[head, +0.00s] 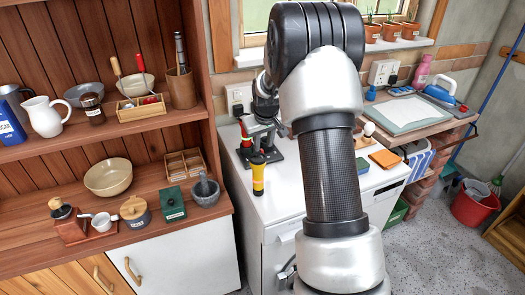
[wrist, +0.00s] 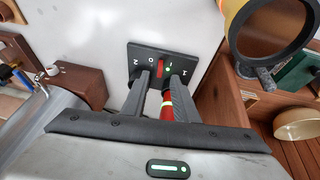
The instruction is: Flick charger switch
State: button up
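A yellow torch (head: 258,178) stands at the charger's front and shows close by in the wrist view (wrist: 236,12). A wall socket (head: 239,94) is behind. The wooden shelf unit (head: 208,130) with crockery is close on the left. An orange block (head: 385,158) lies right of my arm.

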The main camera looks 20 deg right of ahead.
jog(key=x, duration=0.5)
jog(key=shift+w+f, duration=0.1)
jog(key=shift+f, duration=0.05)
grip_shut()
